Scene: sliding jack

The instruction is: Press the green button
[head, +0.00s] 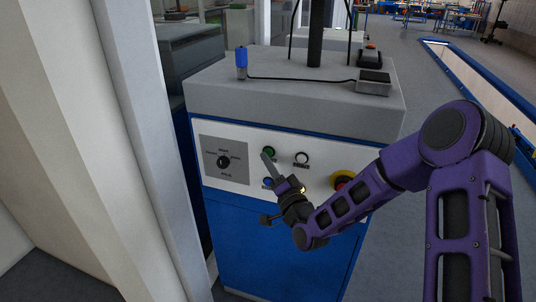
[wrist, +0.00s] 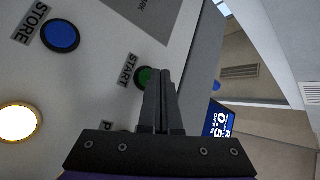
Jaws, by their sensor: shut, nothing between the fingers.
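The green button (head: 269,151) is on the white front panel (head: 236,137) of a blue and grey machine. In the wrist view the green button (wrist: 143,77) sits beside a label reading START, and the fingers cover part of its right side. My gripper (head: 266,157) is shut and empty, its fingertips pointing up just below the green button in the head view. In the wrist view my gripper (wrist: 160,75) overlaps the button's edge. I cannot tell whether the fingertips touch it.
A blue button (head: 267,183) labelled STORE in the wrist view (wrist: 61,36), a white button (head: 301,158), a black rotary knob (head: 223,161) and a red-and-yellow button (head: 342,180) share the panel. A blue cylinder (head: 241,57) and a small box (head: 374,82) stand on top. A pale column (head: 130,120) is at left.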

